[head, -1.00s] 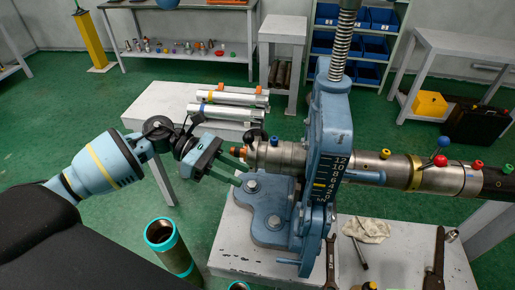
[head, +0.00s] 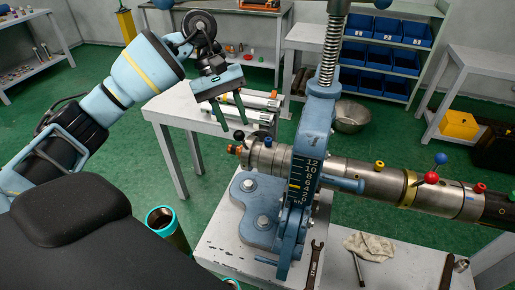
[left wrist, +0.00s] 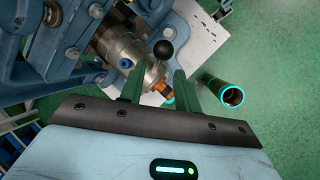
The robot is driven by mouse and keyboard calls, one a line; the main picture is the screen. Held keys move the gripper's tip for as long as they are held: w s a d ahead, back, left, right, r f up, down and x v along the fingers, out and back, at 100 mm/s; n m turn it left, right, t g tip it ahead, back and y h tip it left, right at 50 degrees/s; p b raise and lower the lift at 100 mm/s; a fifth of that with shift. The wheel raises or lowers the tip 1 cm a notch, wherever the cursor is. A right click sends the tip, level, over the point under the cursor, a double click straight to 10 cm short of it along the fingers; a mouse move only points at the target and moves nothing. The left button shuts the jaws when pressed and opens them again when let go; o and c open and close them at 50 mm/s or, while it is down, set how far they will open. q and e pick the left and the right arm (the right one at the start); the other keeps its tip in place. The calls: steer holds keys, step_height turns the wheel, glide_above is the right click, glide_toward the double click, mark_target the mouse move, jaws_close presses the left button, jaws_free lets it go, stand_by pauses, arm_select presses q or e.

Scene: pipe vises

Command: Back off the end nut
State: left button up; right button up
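The end nut (head: 233,149) is a small copper-orange fitting on the left end of the grey metal pipe assembly (head: 270,158), which passes through the blue vise (head: 306,140). The nut also shows in the left wrist view (left wrist: 164,91), beyond the fingers. My left gripper (head: 235,125) has green fingers, pointing down. It is open and empty, above the nut and apart from it. In the left wrist view (left wrist: 157,76) a gap shows between the fingers. My right gripper is not in view.
A black ball knob (head: 240,138) stands close beside the nut, also in the left wrist view (left wrist: 163,49). A teal-rimmed tube (head: 168,225) stands below left. A wrench (head: 314,262) and a rag (head: 368,246) lie on the bench. A metal bowl (head: 351,116) sits behind.

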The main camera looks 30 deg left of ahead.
mark_target(248, 146)
arm_select(q)
steer(key=p+x, duration=0.1)
steer(key=x, duration=0.6)
steer(key=shift+d+f, duration=0.25)
steer(key=shift+f, duration=0.05)
steer(key=shift+s, duration=0.1)
jaws_close()
stand_by(0.3)
